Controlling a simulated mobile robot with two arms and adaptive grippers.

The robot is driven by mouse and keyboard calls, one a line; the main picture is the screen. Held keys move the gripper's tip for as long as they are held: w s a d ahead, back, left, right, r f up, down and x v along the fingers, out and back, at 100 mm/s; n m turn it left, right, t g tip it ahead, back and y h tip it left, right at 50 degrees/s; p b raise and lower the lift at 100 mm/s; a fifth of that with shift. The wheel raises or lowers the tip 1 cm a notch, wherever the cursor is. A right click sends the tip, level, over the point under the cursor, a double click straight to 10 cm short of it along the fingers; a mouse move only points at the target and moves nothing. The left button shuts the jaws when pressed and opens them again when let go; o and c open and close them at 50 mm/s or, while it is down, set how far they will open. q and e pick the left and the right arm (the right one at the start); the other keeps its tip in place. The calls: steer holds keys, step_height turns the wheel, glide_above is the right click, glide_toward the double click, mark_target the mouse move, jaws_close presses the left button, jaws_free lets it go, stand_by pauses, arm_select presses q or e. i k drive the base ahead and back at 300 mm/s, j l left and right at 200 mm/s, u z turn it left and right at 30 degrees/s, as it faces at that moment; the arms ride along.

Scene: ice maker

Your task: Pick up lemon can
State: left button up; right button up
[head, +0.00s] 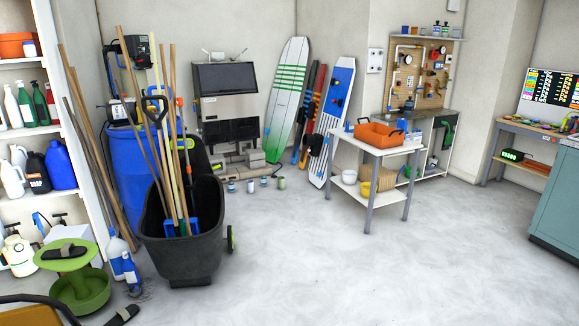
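Several small cans stand on the floor in front of the black-and-grey ice maker (226,92), in the middle distance of the head view. A pale can with a greenish tint (282,183) stands at the right end of the group. Bluish-white cans (250,186) stand to its left, with another can (231,187) at the left end. The labels are too small to read, so I cannot tell which one is the lemon can. Neither of my grippers is in view.
A black wheeled cart (185,240) full of long-handled tools stands left of centre, near a blue barrel (128,165). A white table (378,148) with an orange crate (379,134) stands to the right. A green stand (80,290) is at lower left. The central floor (350,260) is clear.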

mark_target(230, 183)
steer(key=i+l+u, duration=0.15)
steer(key=i, duration=0.25)
steer(key=i+l+u, duration=0.1)
steer(key=i, duration=0.35)
steer(key=i+l+u, duration=0.15)
steer(key=i, duration=0.25)
steer(key=i+l+u, duration=0.1)
steer(key=i+l, duration=0.2)
steer(key=i+j, duration=0.05)
steer(key=i, duration=0.05)
